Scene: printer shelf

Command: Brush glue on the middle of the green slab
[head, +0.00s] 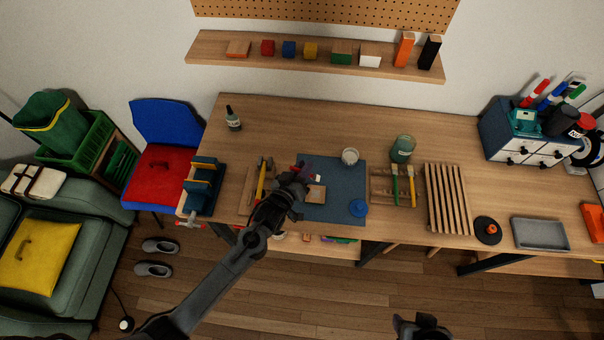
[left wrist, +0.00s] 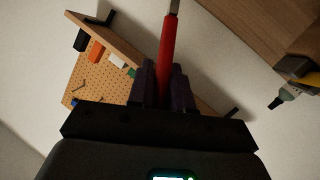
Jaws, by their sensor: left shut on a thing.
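My left gripper (head: 304,178) is shut on a red-handled brush (left wrist: 168,50); it also shows in the left wrist view (left wrist: 163,88). The handle stands between the dark fingers, with metal at its top edge; the bristles are out of that view. In the head view the gripper is over the blue mat (head: 345,205). A small tan square slab (head: 316,195) lies on the mat just beside it, partly hidden by the gripper. I see no clearly green slab on the mat. A white pot (head: 350,156) stands at the mat's back edge. My right gripper (head: 422,325) is at the bottom edge, fingers unclear.
A dark bottle (head: 232,119) stands back left. A wall shelf (head: 315,62) holds blocks.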

